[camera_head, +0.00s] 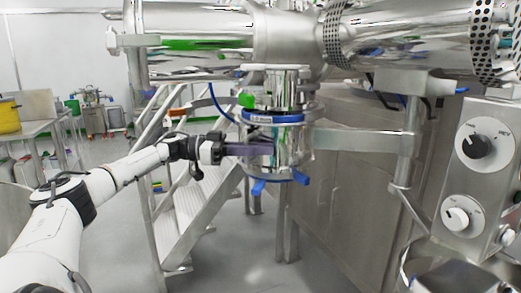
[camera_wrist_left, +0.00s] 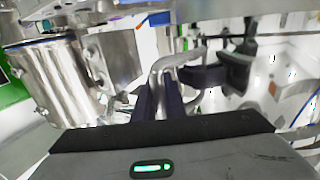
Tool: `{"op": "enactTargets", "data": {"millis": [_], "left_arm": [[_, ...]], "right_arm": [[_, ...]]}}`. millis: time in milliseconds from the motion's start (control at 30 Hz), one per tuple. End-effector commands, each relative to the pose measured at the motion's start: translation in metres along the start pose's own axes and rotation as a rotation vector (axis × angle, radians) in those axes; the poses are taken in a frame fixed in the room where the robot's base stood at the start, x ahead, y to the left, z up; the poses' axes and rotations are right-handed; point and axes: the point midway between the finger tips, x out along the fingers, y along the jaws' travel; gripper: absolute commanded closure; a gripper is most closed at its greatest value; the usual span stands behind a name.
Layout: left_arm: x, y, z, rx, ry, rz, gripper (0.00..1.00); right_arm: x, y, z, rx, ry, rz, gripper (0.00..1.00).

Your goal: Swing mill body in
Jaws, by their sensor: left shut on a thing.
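The mill body (camera_head: 283,155) is a shiny steel cylinder with a blue labelled band, hanging below the large horizontal steel vessel in the head view. A steel arm beside it runs right to an upright post. My left gripper (camera_head: 258,150) reaches it from the left. In the left wrist view, a steel cylinder (camera_wrist_left: 60,80) with a bracket stands at the left. There the dark fingers of my left gripper (camera_wrist_left: 165,92) are shut on a bent steel handle (camera_wrist_left: 172,62). The fingers hide part of the handle. My right gripper is not in view.
Metal stairs (camera_head: 195,200) with rails stand behind my left arm. A control panel (camera_head: 478,165) with knobs is close at the right. Blue levers (camera_head: 268,184) stick out below the mill body. The floor at lower middle is clear.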

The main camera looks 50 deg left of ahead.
Motion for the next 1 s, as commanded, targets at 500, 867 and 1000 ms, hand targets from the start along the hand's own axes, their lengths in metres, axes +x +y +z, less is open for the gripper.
{"op": "enactTargets", "data": {"millis": [500,867,1000], "left_arm": [[-0.012,-0.046,-0.015,0.014,0.025,-0.191,0.71],[-0.003,-0.002,-0.010,0.010,0.010,-0.007,0.71],[-0.003,-0.002,-0.011,0.008,0.009,-0.007,0.71]], "right_arm": [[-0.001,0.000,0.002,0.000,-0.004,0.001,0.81],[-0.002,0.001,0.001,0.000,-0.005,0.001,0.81],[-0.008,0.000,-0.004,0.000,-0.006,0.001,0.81]]}}
